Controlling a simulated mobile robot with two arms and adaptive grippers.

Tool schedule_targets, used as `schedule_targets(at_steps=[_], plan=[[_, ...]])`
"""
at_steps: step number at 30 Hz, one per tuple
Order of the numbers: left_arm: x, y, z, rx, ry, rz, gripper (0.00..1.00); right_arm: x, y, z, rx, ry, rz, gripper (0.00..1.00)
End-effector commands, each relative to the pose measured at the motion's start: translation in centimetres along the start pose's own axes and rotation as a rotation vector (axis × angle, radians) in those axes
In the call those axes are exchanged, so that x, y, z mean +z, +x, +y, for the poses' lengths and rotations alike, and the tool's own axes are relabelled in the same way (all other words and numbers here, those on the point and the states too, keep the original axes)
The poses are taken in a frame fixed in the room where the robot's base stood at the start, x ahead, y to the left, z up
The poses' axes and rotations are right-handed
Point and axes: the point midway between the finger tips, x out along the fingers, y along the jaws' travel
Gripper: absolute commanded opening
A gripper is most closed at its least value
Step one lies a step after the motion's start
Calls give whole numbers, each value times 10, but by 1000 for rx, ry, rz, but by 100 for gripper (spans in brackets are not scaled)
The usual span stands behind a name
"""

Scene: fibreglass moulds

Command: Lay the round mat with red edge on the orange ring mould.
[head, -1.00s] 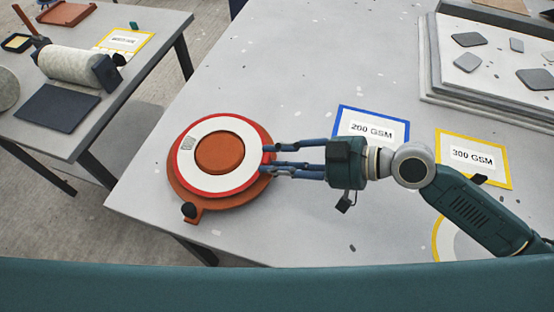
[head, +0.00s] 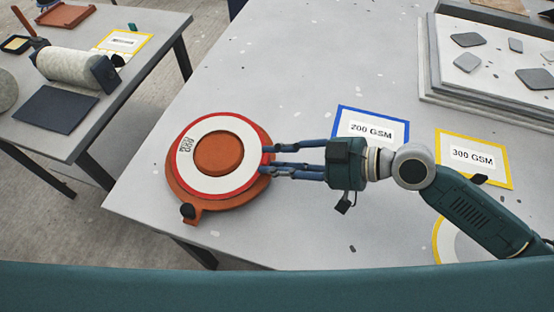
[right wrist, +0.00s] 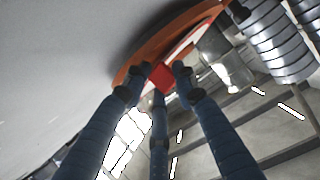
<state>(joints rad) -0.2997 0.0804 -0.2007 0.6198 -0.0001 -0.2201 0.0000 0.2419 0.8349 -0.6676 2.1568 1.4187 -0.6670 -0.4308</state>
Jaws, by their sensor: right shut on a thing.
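The round mat with red edge (head: 240,178) is a white ring with a red rim, lying over the orange ring mould (head: 188,200). The mould's orange centre (head: 218,154) shows through the mat's hole. A crescent of the mould shows below and to the right of the mat. My right gripper (head: 268,161) is shut on the mat's right edge. In the right wrist view, its blue fingers (right wrist: 160,85) close around a red piece of the mat's rim, close to the orange mould (right wrist: 150,50). I cannot tell whether the mat rests fully on the mould. My left gripper is not in view.
A blue-framed 200 GSM card (head: 371,129) and a yellow-framed 300 GSM card (head: 474,158) lie to the right. A grey tray with dark pieces (head: 440,70) stands at the back right. A second table (head: 110,75) with a roll is at the left. The back middle of the table is clear.

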Motion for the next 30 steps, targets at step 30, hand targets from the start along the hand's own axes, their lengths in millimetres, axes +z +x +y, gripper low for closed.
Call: schedule_targets(at_steps=[30], plan=[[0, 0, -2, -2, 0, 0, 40, 15, -52, 0, -5, 12, -35, 50]])
